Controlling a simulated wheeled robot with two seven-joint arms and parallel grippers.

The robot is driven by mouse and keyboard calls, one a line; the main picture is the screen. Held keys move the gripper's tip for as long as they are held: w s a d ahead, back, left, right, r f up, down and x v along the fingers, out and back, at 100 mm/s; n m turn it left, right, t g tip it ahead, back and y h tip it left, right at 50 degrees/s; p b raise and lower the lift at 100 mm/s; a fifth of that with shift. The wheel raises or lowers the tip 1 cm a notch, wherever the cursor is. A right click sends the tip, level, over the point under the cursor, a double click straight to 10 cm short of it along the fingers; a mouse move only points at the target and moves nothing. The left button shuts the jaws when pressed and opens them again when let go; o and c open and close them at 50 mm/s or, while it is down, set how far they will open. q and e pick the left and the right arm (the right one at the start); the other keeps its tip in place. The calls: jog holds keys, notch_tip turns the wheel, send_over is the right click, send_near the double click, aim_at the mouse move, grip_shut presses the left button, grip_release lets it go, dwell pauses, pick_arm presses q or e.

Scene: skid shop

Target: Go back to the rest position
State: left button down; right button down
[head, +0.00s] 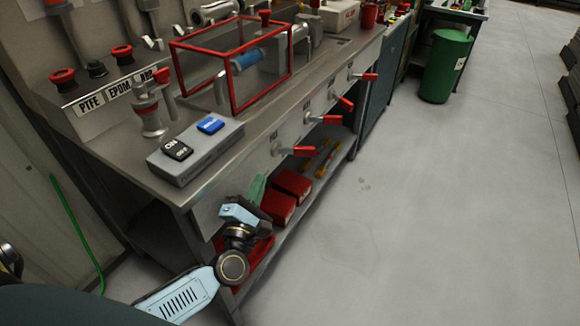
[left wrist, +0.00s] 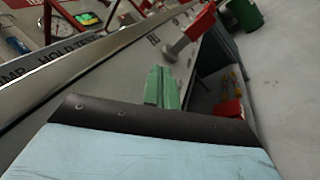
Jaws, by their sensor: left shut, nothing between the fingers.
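My left arm comes in from the bottom left of the head view. Its gripper (head: 256,190) has green fingers and is beside the near end of the workbench (head: 215,212), below the bench top and in front of the lower shelf. In the left wrist view the green fingers (left wrist: 161,88) are together, with nothing seen between them. They point along the bench front, below a red-handled valve (left wrist: 190,36). My right gripper shows in neither view.
A grey switch box (head: 195,151) with black and blue rockers sits on the bench's near corner. Red valve handles (head: 297,151) stick out along the front. Red boxes (head: 291,184) lie on the lower shelf. A green bin (head: 446,66) stands farther back. The floor at right is clear.

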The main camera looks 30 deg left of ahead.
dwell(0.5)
